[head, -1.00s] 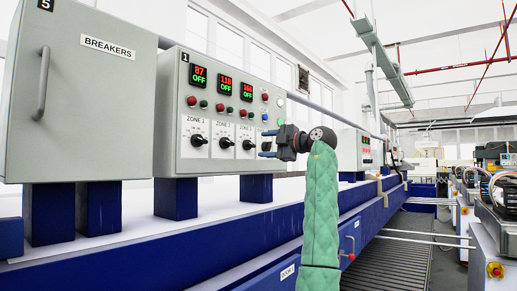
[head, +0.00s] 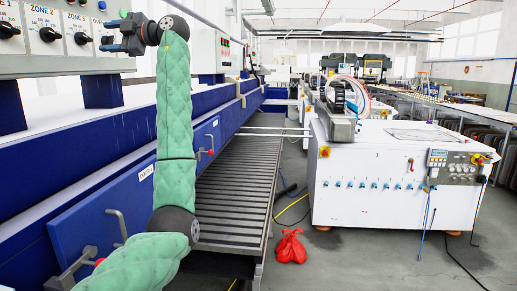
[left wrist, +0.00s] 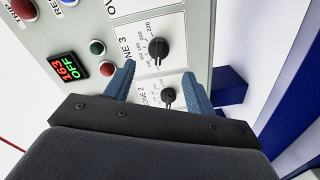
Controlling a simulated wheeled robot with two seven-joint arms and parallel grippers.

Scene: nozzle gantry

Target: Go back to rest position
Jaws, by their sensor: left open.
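My left gripper (head: 112,36) is at the upper left of the head view, at the end of my green-sleeved arm, raised in front of the grey control panel (head: 60,60). In the left wrist view its two blue fingers (left wrist: 158,90) are spread apart with nothing between them. Beyond the fingers are the ZONE 3 knob (left wrist: 158,50) and the ZONE 2 knob (left wrist: 168,96) on the panel. I cannot tell from these views how far the fingertips are from the panel. My right gripper is not in view.
A blue machine frame (head: 60,215) with handles runs along my left. A slatted conveyor (head: 235,190) lies ahead. A white cabinet (head: 385,190) stands at the right, with a red bag (head: 291,246) on the floor before it. Grey floor (head: 350,265) is open at the lower right.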

